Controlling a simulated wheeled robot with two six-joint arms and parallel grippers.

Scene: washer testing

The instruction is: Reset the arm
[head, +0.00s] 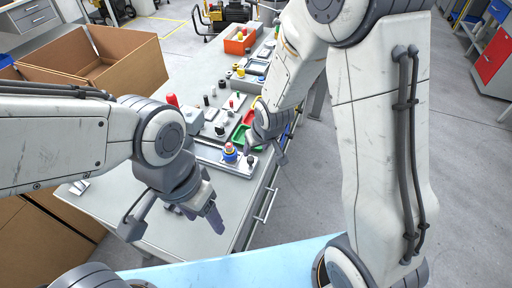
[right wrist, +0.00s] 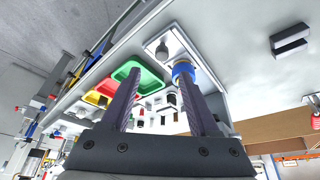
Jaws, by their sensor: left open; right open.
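My left gripper (head: 198,214) hangs over the near part of the grey table in the head view, with nothing seen in its fingers. My right gripper (head: 266,150) is at the table's right edge, beside the parts tray. In the right wrist view its two fingers (right wrist: 158,95) are spread apart with no object held between them. A part with a blue ring and red top (head: 230,152) stands on the tray near this gripper. The blue ring (right wrist: 183,68) shows close behind one finger in the wrist view; I cannot tell if they touch.
An orange crate (head: 240,40) stands farther back. An open cardboard box (head: 130,60) is at the left. Drawers with handles (head: 266,204) line the table's right side. The near tabletop (head: 120,192) is mostly clear.

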